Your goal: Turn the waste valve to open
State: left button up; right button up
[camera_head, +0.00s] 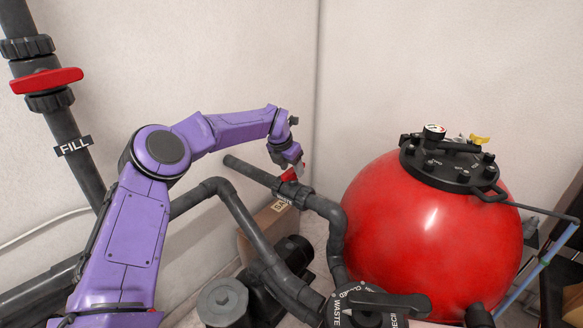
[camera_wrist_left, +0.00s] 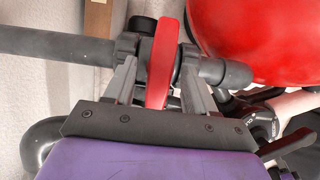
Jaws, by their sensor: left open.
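The waste valve's red handle (camera_head: 290,174) sits on a dark grey pipe (camera_head: 245,171) left of the red tank, partly hidden by my gripper in the head view. In the left wrist view the red handle (camera_wrist_left: 164,50) stands crosswise to the pipe (camera_wrist_left: 60,43). My left gripper (camera_head: 293,163) is at the valve. In the wrist view its open fingers (camera_wrist_left: 156,82) lie on either side of the handle, with a gap visible at least on the left. Whether a finger touches the handle I cannot tell. My right gripper is not in view.
A big red tank (camera_head: 430,235) with a black lid stands at right. A black selector handle (camera_head: 385,303) marked WASTE is at the bottom. Another red handle (camera_head: 45,82), above a FILL label (camera_head: 73,146), is at far left. Bent pipes and a pump (camera_head: 290,255) crowd below the valve.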

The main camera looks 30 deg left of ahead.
pick_arm(q)
grip_shut()
